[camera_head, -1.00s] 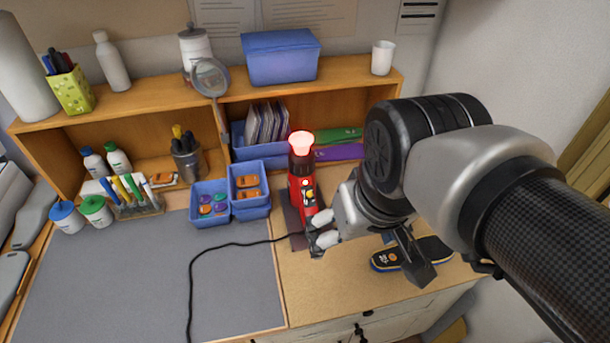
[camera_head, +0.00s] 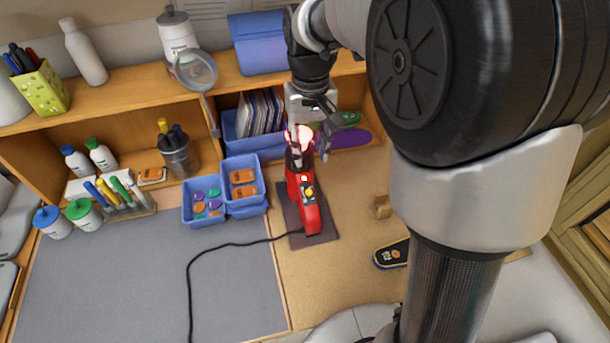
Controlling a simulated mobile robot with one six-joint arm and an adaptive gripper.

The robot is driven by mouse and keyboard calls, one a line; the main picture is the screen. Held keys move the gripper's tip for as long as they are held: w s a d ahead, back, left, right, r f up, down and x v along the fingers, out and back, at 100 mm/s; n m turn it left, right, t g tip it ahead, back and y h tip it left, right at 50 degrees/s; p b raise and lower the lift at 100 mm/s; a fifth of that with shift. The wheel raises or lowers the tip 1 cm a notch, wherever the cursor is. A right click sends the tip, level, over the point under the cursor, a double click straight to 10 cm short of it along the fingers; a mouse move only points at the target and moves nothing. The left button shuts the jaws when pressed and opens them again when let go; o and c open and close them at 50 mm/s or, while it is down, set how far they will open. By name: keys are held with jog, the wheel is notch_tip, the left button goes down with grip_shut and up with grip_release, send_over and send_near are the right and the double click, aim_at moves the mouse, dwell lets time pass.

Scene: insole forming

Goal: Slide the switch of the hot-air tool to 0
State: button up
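The red hot-air tool (camera_head: 306,204) stands on a dark mat (camera_head: 322,229) right of the blue bins, its cord running off to the left. Its top glows red-white. A small yellow part and a white spot show on its front; the switch position is too small to tell. My gripper (camera_head: 304,135) is above and behind the tool's upper end, close to the glowing top and partly overlapping it in the picture. I cannot tell whether it touches the tool. Its fingers are small and blurred against the glow, so their opening is unclear.
Blue bins with small parts (camera_head: 242,184) stand just left of the tool. The wooden shelf (camera_head: 130,104) is behind. An insole (camera_head: 392,254) lies at the right. The grey mat (camera_head: 150,275) is clear apart from the cord.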

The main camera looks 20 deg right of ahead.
aim_at(309, 191)
notch_tip(309, 191, down, 14)
jog(key=b, duration=0.3)
grip_shut()
dwell(0.4)
jog(key=shift+r, duration=0.1)
dwell(0.4)
